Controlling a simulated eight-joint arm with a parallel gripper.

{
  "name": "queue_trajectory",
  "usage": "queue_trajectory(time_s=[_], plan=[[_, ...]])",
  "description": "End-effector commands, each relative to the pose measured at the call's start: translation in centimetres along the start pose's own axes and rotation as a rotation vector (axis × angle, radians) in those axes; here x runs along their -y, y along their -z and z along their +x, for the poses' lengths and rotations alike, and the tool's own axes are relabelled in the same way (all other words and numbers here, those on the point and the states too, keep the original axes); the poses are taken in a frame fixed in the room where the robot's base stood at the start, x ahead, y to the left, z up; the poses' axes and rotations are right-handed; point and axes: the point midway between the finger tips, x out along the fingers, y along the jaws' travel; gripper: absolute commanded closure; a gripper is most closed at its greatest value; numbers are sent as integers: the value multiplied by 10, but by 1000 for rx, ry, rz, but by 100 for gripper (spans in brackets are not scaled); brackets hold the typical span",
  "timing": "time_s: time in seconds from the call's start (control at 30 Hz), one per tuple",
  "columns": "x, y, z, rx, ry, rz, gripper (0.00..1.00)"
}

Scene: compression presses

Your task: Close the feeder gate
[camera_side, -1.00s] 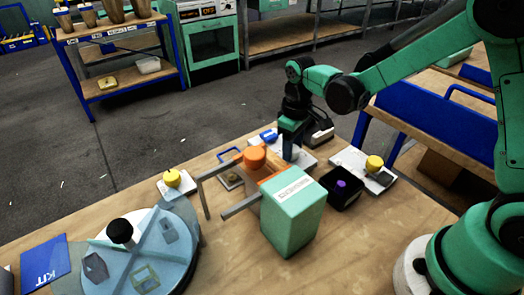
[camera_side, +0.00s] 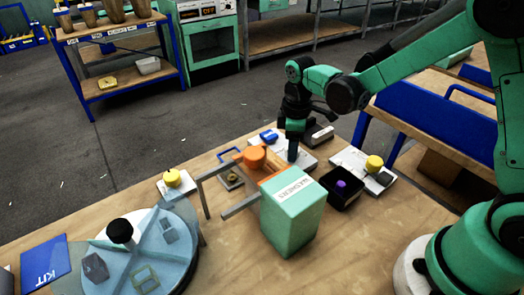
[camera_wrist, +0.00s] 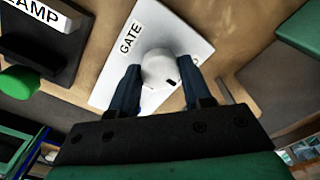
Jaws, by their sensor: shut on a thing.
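A pale round knob (camera_wrist: 160,68) stands on a white plate (camera_wrist: 185,30) labelled GATE in the wrist view. My gripper (camera_wrist: 158,72) has its two dark blue fingers on either side of the knob, shut on it. In the side view my gripper (camera_side: 292,155) points down at a white plate (camera_side: 307,160) behind the green box (camera_side: 292,215) marked WASHERS. The knob is hidden there by the fingers. An orange cylinder (camera_side: 254,158) and orange parts sit beside the green box, with grey bars reaching left.
A black bin (camera_side: 350,198) holding a purple piece is right of the box. Yellow knobs on white plates stand at right (camera_side: 374,163) and left (camera_side: 172,178). A round blue turntable (camera_side: 145,250) is at front left. The wrist view shows a green knob (camera_wrist: 18,82) at left.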

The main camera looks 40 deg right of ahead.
Motion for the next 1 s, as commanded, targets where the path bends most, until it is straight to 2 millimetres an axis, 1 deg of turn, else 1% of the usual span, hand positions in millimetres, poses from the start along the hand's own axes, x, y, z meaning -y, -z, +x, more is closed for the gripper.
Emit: queue_trajectory(time_s=[0.3,0.33,0.37,0.4,0.43,0.77,0.87,1.0], plan=[[0,0,0,-1,-1,-3,100],[0,0,0,-1,-1,-3,51],[0,0,0,-1,-1,-3,43],[0,0,0,-1,-1,-2,31],[0,0,0,-1,-1,-2,25],[0,0,-2,0,0,-1,25],[0,0,-12,0,0,-1,25],[0,0,-33,0,0,-1,25]])
